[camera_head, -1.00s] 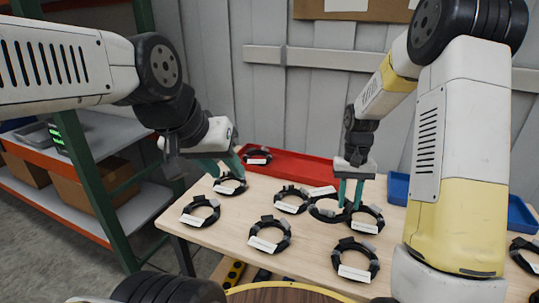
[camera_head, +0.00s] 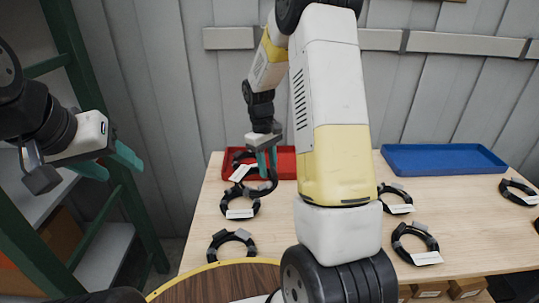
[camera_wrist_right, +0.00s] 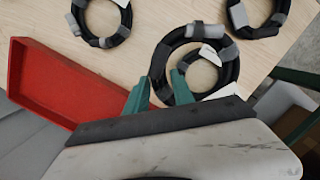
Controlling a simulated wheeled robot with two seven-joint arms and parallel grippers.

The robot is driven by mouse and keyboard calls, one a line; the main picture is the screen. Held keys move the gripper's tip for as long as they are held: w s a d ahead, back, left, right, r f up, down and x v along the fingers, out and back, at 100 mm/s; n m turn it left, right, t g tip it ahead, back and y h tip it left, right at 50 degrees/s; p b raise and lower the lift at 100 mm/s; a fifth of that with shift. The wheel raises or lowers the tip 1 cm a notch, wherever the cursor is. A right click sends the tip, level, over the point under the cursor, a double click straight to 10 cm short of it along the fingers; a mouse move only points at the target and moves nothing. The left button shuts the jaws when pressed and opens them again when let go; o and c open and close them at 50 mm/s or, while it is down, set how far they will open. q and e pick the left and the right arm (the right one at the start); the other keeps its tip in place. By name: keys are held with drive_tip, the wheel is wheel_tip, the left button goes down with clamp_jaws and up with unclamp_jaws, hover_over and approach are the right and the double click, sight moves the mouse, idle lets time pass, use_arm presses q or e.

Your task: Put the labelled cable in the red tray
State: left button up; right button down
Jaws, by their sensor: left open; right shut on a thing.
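The red tray (camera_head: 285,166) lies at the back left of the table; it also shows at the left in the right wrist view (camera_wrist_right: 62,85). My right gripper (camera_head: 266,166) is just in front of the tray, shut on a black cable coil (camera_head: 269,187). In the right wrist view the fingers (camera_wrist_right: 158,88) pinch the coil's band (camera_wrist_right: 198,62); a white label hangs by it. Another coil (camera_head: 243,156) shows at the tray's left end. My left gripper (camera_head: 108,165) is open and empty, left of the table.
More labelled black coils lie on the table: one in front of the tray (camera_head: 240,208), one nearer (camera_head: 232,244), and several at right (camera_head: 415,243). A blue tray (camera_head: 445,160) lies at the back right. A green shelf rack (camera_head: 120,215) stands left. My right arm hides the table's middle.

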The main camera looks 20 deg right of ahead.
drive_tip(key=w+d+f+n+t, duration=0.2)
drive_tip(key=w+d+n, duration=0.1)
drive_tip(key=d+n, duration=0.65)
drive_tip(key=w+d+f+n+t, duration=0.15)
drive_tip(key=d+n, duration=0.45)
drive_tip(key=n, duration=0.7)
hover_over(286, 166)
drive_tip(key=w+a, duration=0.4)
drive_tip(key=shift+s+d+f+n+g, duration=0.1)
drive_tip(key=shift+d+f+n+g, duration=0.1)
drive_tip(key=shift+f, duration=0.2)
drive_tip(key=shift+s+d+f+n+g, duration=0.1)
drive_tip(key=shift+f+n, duration=0.05)
drive_tip(key=shift+f, duration=1.95)
drive_tip(key=shift+f, duration=0.15)
drive_tip(key=shift+f, duration=0.25)
drive_tip(key=c, duration=1.1)
unclamp_jaws()
